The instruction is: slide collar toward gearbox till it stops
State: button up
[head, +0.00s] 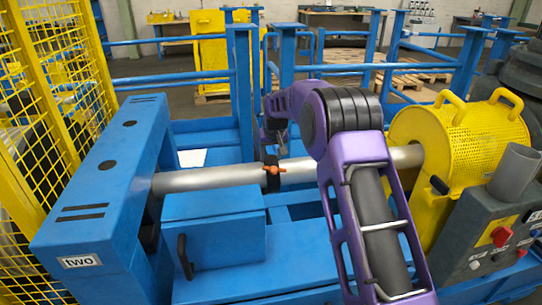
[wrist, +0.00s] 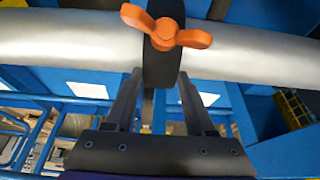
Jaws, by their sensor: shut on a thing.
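The collar is a black ring (head: 270,183) with an orange wing screw (head: 275,169). It sits around a silver shaft (head: 210,178) that runs from the blue housing marked "two" (head: 95,200) to the yellow perforated guard (head: 440,130). In the wrist view the collar (wrist: 158,65) shows with its orange wing screw (wrist: 166,30) facing the camera. My gripper (wrist: 160,80) has a finger on each side of the collar and is shut on it. In the head view my purple arm hides part of the shaft right of the collar. I cannot tell which housing is the gearbox.
A blue box with a handle (head: 214,240) stands below the shaft in front of the collar. A grey control box with a red switch (head: 490,245) stands at the right. Blue rails (head: 330,69) run behind, and a yellow mesh fence (head: 60,95) stands at the left.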

grip_shut()
jog(key=d, duration=0.3)
jog(key=w+d+p, duration=0.1)
jog(key=d, duration=0.3)
jog(key=w+d+p, duration=0.1)
jog(key=d, duration=0.3)
jog(key=shift+w+d, duration=0.2)
jog(key=shift+d, duration=0.05)
jog(key=o, duration=1.3)
grip_release()
jog(key=shift+d, duration=0.1)
jog(key=shift+c, duration=0.2)
jog(key=shift+r, duration=0.1)
